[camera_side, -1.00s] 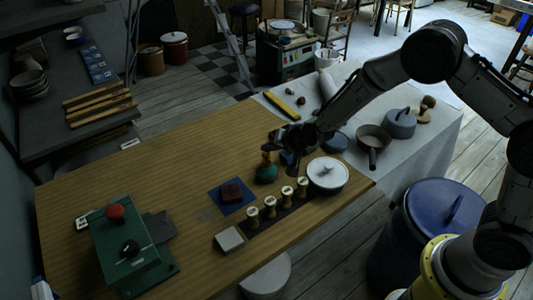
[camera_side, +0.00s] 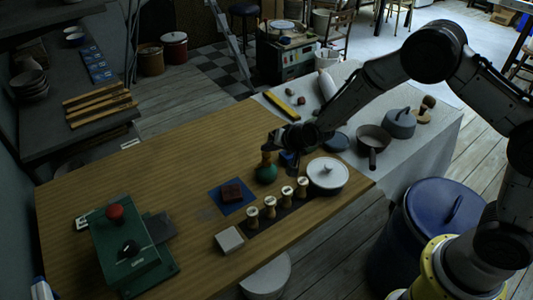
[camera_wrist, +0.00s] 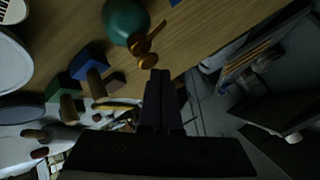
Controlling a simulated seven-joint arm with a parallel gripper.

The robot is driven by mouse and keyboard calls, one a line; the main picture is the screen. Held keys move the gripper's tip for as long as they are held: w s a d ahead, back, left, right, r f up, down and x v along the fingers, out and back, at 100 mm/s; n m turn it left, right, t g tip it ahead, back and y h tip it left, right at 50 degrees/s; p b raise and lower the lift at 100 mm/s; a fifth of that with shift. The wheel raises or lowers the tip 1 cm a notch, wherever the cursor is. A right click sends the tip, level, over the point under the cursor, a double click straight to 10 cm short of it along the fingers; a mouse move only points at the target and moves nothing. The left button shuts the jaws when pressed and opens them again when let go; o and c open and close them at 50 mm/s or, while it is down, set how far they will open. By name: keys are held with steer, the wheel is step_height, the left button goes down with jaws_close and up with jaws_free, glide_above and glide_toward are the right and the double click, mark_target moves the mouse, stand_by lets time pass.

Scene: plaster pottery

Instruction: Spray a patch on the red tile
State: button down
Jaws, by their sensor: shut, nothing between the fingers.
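A green round spray bottle (camera_side: 266,174) with an orange-brown top stands behind and to the right of the mat. It also shows at the top of the wrist view (camera_wrist: 123,18), its orange nozzle (camera_wrist: 148,61) near my fingertips. My gripper (camera_side: 266,147) is just above the bottle's top in the side view. In the wrist view my gripper (camera_wrist: 160,73) has its fingers together, with nothing visible between them. The tile is not clearly seen in the wrist view.
Several wooden stamps (camera_side: 270,207) stand in a row in front, with a white-lidded pot (camera_side: 328,172) to their right. A pale square block (camera_side: 229,239) and a green machine (camera_side: 128,250) stand to the left. The table's back left is clear.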

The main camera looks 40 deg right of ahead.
mark_target(269, 157)
steer(key=shift+f, duration=0.1)
stand_by(0.3)
steer(key=shift+f, duration=0.65)
stand_by(0.4)
steer(key=shift+r, duration=0.7)
steer(key=shift+r, duration=0.1)
steer(key=shift+r, duration=2.9)
